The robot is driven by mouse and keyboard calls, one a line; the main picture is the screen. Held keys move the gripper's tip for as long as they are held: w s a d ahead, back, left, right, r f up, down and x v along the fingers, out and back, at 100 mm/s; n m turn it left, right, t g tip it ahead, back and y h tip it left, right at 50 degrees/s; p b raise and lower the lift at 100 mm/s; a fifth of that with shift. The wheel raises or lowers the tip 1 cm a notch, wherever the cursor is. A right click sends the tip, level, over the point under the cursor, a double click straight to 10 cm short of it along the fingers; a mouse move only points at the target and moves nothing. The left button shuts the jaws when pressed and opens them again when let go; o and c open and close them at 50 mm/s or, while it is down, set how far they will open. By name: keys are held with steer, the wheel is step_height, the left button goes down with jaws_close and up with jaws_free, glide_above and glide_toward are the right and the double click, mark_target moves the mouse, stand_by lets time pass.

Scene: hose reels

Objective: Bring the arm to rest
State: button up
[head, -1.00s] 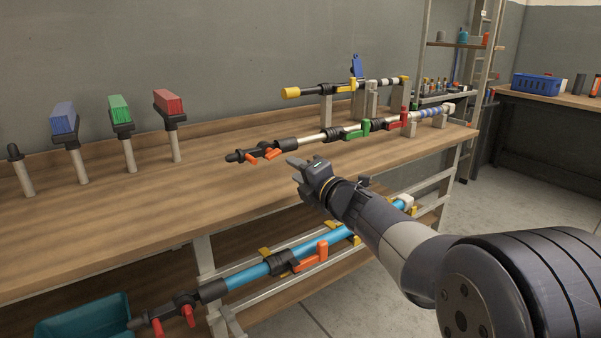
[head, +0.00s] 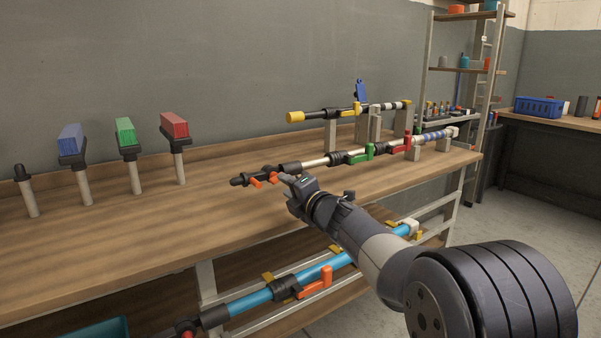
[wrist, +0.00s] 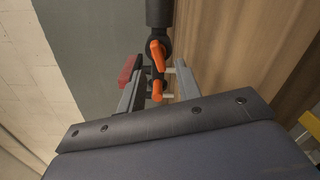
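My gripper (head: 286,190) is at the end of my outstretched arm, over the front of the workbench (head: 130,235). In the wrist view my gripper (wrist: 157,75) has its two fingers apart, with nothing visibly held. A dark fitting with orange levers (head: 264,178) ends the white pipe on the bench, just left of the gripper in the head view. The orange levers (wrist: 157,55) show between the fingers in the wrist view; whether they lie beyond the fingertips or touch is unclear.
Blue (head: 70,138), green (head: 125,132) and red (head: 174,125) blocks stand on posts at left. A yellow-ended pipe (head: 320,113) is raised behind. A blue pipe (head: 250,299) runs below the bench top. The bench between the posts and pipe is clear.

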steer(key=shift+x, duration=2.15)
